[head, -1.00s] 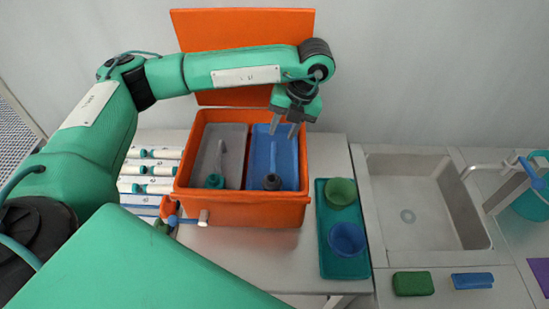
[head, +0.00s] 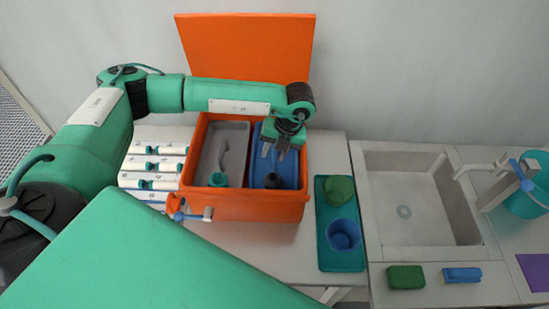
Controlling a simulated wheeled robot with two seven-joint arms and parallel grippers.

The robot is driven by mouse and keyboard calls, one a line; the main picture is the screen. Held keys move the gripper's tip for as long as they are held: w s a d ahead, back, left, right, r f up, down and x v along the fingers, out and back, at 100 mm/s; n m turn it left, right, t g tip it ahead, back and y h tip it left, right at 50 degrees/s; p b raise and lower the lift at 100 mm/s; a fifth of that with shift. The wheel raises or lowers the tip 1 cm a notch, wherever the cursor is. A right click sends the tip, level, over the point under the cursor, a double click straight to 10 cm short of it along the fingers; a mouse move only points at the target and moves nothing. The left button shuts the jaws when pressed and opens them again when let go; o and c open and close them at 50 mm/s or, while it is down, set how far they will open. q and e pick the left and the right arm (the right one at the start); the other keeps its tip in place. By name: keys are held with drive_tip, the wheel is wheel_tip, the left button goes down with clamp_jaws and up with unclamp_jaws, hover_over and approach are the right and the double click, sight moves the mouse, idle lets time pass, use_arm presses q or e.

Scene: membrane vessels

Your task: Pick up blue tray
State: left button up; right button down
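The blue tray (head: 290,170) lies in the right part of an open orange box (head: 250,207) on the counter. A dark round-ended tool (head: 272,181) rests in it. My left gripper (head: 274,156) is over the far part of the blue tray, pointing down, with its two fingers apart and nothing seen between them. I cannot tell whether the fingertips touch the tray. The gripper hides part of the tray's far end. My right gripper is not in view.
A grey tray (head: 207,160) with a teal-ended tool (head: 219,178) fills the box's left part. The orange lid (head: 245,45) stands open behind. A teal tray (head: 341,262) with a green cup (head: 339,188) and blue cup (head: 343,235) is right of the box, before a sink (head: 415,195).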

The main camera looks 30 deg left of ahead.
use_arm(q)
clamp_jaws()
